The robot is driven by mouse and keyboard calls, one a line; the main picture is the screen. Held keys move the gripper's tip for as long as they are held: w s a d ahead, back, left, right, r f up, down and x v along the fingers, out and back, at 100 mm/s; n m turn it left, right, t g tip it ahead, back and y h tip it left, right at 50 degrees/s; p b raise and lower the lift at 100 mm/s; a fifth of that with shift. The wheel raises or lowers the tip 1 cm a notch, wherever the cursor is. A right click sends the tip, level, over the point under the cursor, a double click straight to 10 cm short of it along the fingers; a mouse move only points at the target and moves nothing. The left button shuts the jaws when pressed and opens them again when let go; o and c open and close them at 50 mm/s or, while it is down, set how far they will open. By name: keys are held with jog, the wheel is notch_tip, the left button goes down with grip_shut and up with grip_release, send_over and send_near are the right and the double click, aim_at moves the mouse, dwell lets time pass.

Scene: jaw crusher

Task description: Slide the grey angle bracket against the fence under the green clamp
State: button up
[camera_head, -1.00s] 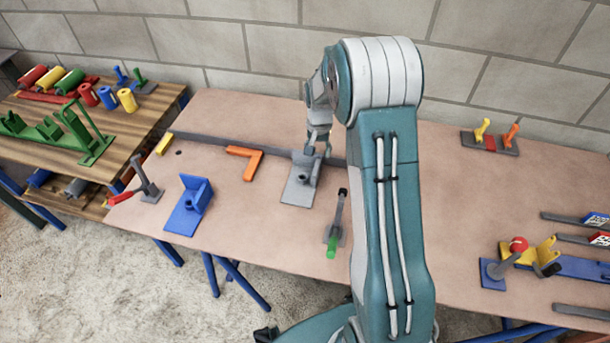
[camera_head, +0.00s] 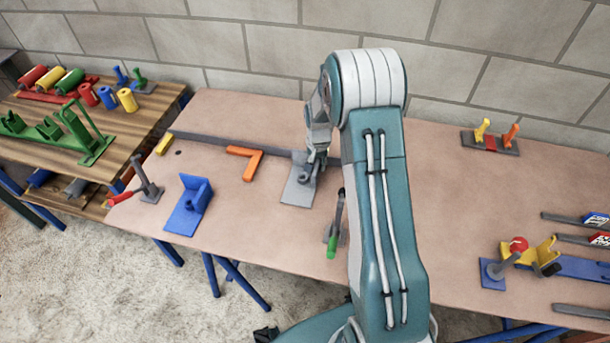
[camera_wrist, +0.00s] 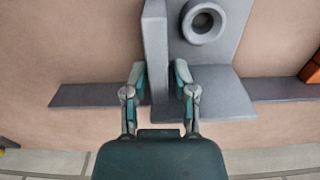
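The grey angle bracket (camera_head: 298,190) lies flat on the table, its upright wall at the back, close to the dark grey fence (camera_head: 225,143). In the wrist view the bracket (camera_wrist: 215,80) shows a round ring on its plate. The fence (camera_wrist: 85,96) shows on both sides of it. My gripper (camera_wrist: 158,72) points down with one finger on each side of the upright wall. The fingertips are close to the wall; whether both touch cannot be told. The green clamp (camera_head: 331,246), with its green handle low, stands right of the bracket, partly beside my arm.
An orange angle piece (camera_head: 247,163), a blue bracket (camera_head: 190,206) and a red-handled clamp (camera_head: 146,182) lie to the left. A yellow block (camera_head: 164,144) sits at the fence's left end. My arm hides part of the table right of the bracket.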

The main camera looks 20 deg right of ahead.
grip_shut()
jog(key=shift+d, duration=0.1)
jog(key=shift+s+d, duration=1.15)
jog(key=shift+d, duration=0.45)
jog(key=shift+s+d, duration=1.15)
jog(key=shift+d, duration=0.5)
jog(key=shift+s+d, duration=1.15)
jog(key=shift+d, duration=0.45)
jog(key=shift+w+d, duration=0.6)
jog(key=shift+w, duration=0.3)
jog(key=o, duration=0.8)
grip_release()
jog(key=shift+w, duration=0.1)
jog(key=shift+c, duration=0.2)
